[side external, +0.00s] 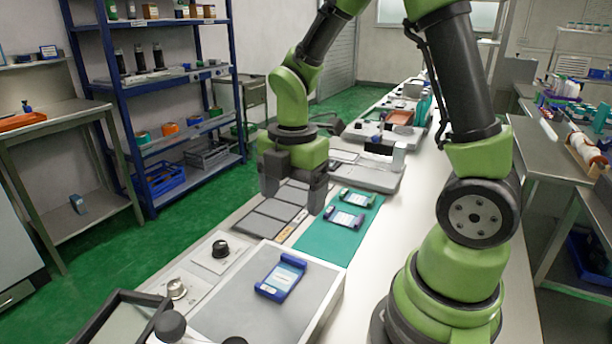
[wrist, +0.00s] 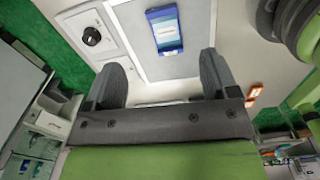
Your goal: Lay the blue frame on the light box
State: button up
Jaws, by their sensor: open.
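The blue frame (side external: 283,277) lies flat on the grey top of a low white box with knobs, which looks like the light box (side external: 225,302). It has a pale label in its middle. In the wrist view the blue frame (wrist: 164,30) lies on the light box (wrist: 198,32), beyond my fingertips. My gripper (side external: 293,196) points down behind the light box, over grey panels, apart from the frame. In the wrist view my gripper (wrist: 161,62) is open, with nothing between its fingers.
A teal mat (side external: 335,240) to the right of my gripper holds a purple-blue frame (side external: 345,217) and a green-and-purple one (side external: 357,199). The white bench right of the mat is clear.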

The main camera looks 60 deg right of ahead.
jog(key=s+a+r+m+t+y, duration=0.1)
jog(key=s+a+r+m+t, duration=0.2)
jog(key=m, duration=0.7)
jog(key=s+a+r+m+t+y, duration=0.1)
jog(key=s+a+r+m+t, duration=0.1)
jog(key=s+r+m+t, duration=0.2)
jog(key=s+r+m, duration=0.3)
jog(key=r+m, duration=0.3)
jog(key=m, duration=0.1)
jog(key=shift+a+r, duration=0.3)
jog(key=shift+a, duration=0.1)
